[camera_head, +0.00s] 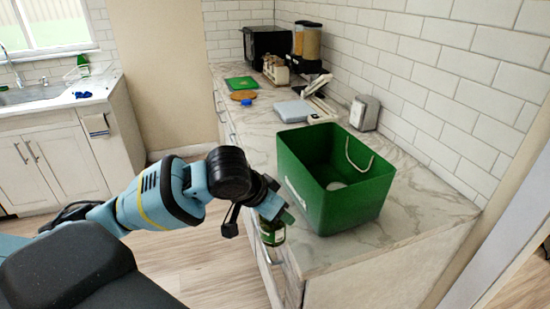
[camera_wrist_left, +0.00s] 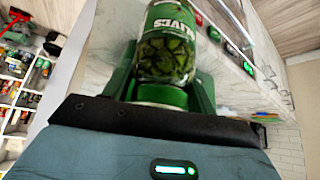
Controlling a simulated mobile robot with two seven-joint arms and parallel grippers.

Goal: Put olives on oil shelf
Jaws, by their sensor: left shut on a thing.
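My left gripper (camera_head: 270,207) is shut on a glass jar of olives (camera_head: 272,236) with green contents. In the head view the jar hangs beside the counter's front edge, just left of the green bin, and is partly hidden by the gripper. In the left wrist view the jar (camera_wrist_left: 166,55) shows its "OLIVES" label and a green lid, between the green fingers of the left gripper (camera_wrist_left: 160,85). Shelves (camera_wrist_left: 22,85) with small goods show at the left edge of the wrist view; I cannot tell which is the oil shelf. My right gripper is not in view.
A green bin (camera_head: 350,203) with a wire handle stands on the near end of the marble counter (camera_head: 415,225). A scale (camera_head: 293,111), a napkin holder (camera_head: 364,113) and dispensers (camera_head: 308,45) stand farther back. A sink counter (camera_head: 55,100) is at the left. The wooden floor between is clear.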

